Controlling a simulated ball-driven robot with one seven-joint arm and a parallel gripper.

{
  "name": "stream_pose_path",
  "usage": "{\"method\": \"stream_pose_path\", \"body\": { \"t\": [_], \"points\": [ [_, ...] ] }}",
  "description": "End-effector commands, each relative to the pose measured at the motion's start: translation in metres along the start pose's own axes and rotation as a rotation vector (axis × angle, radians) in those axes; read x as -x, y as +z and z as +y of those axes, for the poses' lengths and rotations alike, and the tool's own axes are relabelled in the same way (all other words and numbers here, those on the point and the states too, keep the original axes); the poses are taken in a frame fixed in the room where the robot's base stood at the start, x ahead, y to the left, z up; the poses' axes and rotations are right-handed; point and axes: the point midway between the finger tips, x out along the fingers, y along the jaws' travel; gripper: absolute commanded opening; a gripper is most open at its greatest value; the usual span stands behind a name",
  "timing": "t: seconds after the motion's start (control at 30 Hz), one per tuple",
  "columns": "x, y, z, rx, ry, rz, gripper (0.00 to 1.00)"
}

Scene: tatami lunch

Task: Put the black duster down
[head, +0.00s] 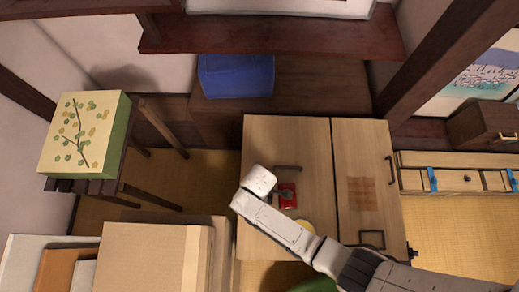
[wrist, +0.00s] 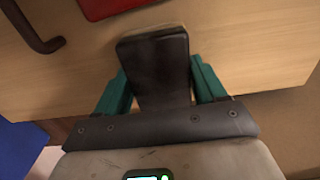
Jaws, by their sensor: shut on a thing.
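The black duster (wrist: 153,62) is a dark block with a brownish strip along its far edge in the wrist view. My gripper (wrist: 158,80) is shut on it, with one teal finger on each side. The duster is over the pale wooden surface (wrist: 245,45); I cannot tell whether it touches it. In the head view my white wrist is over the left panel of this wooden surface (head: 262,140), and hides most of the gripper and the duster.
A red object (head: 288,196) lies close beside my wrist, with a dark handle (head: 288,168) behind it. A blue box (head: 236,76) stands behind. The right wooden panel (head: 360,150) has free room.

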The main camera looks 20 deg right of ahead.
Motion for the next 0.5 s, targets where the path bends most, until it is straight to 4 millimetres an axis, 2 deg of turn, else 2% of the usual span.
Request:
{"method": "stream_pose_path", "body": {
  "t": [0.3, 0.33, 0.5],
  "points": [
    [-0.0034, 0.0001, -0.0002, 0.000, 0.000, 0.000, 0.46],
    [-0.0026, 0.0002, -0.0002, 0.000, 0.000, 0.000, 0.72],
    [-0.0020, 0.0002, -0.0003, 0.000, 0.000, 0.000, 0.88]
  ]
}}
